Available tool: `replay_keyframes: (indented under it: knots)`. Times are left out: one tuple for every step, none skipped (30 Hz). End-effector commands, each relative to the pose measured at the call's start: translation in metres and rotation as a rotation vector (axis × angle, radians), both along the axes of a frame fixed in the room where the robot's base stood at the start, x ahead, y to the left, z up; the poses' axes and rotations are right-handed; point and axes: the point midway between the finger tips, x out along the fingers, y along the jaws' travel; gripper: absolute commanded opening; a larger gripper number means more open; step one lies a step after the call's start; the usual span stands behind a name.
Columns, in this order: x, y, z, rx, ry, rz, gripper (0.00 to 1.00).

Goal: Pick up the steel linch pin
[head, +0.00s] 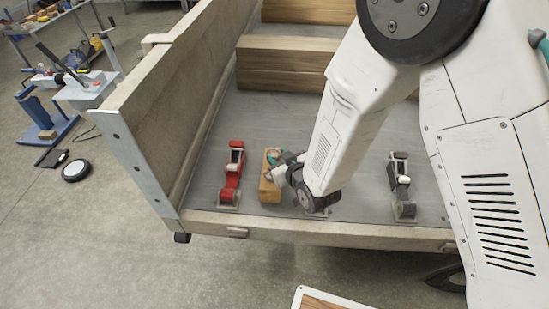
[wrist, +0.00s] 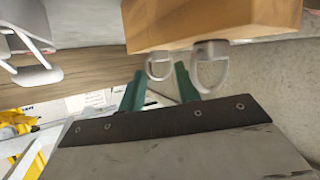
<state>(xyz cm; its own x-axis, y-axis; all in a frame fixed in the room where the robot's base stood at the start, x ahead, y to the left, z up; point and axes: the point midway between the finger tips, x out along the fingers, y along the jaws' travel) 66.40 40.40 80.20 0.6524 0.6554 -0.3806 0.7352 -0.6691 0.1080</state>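In the wrist view a wooden block (wrist: 215,20) fills the top. Two pale grey metal rings show at its edge: a smaller ring (wrist: 158,66) and a larger ring (wrist: 210,68) to its right. They look like linch pin rings; I cannot tell which belongs to the steel linch pin, and the pin shafts are hidden. My gripper (wrist: 160,84) has its two teal fingers apart. The smaller ring shows between the fingertips, and the larger one just right of the right finger. I see no grip on either. In the head view my gripper (head: 279,162) is at the block (head: 269,190), partly hidden by my wrist.
A red latch (head: 233,172) stands left of the block, and a grey latch (head: 402,185) stands to the right on the trailer bed (head: 250,115). The trailer's side wall (head: 165,95) rises at left. Stacked timber (head: 285,65) lies behind. A workbench (head: 50,30) stands at far left.

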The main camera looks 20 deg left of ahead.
Motion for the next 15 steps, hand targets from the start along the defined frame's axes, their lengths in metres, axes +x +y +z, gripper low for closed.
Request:
replay_keyframes:
  knots:
    - [0.0042, 0.0036, -0.0026, 0.000, 0.000, -0.001, 0.33]
    - [0.0064, 0.0054, -0.0033, 0.001, -0.001, -0.001, 0.33]
    - [0.0082, 0.0069, -0.0045, 0.000, 0.000, -0.001, 0.33]
    - [0.0091, 0.0075, -0.0051, 0.000, 0.000, -0.001, 0.33]
    - [0.0097, 0.0079, -0.0055, 0.000, 0.000, -0.002, 0.33]
    - [0.0102, 0.0081, -0.0057, 0.000, 0.001, -0.002, 0.33]
    - [0.0103, 0.0080, -0.0057, 0.000, 0.001, -0.002, 0.33]
    - [0.0103, 0.0079, -0.0055, 0.000, 0.001, -0.002, 0.33]
    - [0.0103, 0.0076, -0.0054, 0.000, 0.001, -0.002, 0.33]
    - [0.0103, 0.0075, -0.0054, -0.001, 0.000, -0.003, 0.33]
    - [0.0104, 0.0074, -0.0054, -0.001, 0.000, -0.003, 0.33]
    - [0.0104, 0.0073, -0.0053, -0.001, 0.000, -0.003, 0.22]
    - [0.0105, 0.0072, -0.0053, -0.001, 0.000, -0.003, 0.13]
    - [0.0105, 0.0071, -0.0052, -0.001, 0.000, -0.003, 0.05]
    - [0.0105, 0.0071, -0.0052, 0.000, 0.001, -0.004, 0.04]
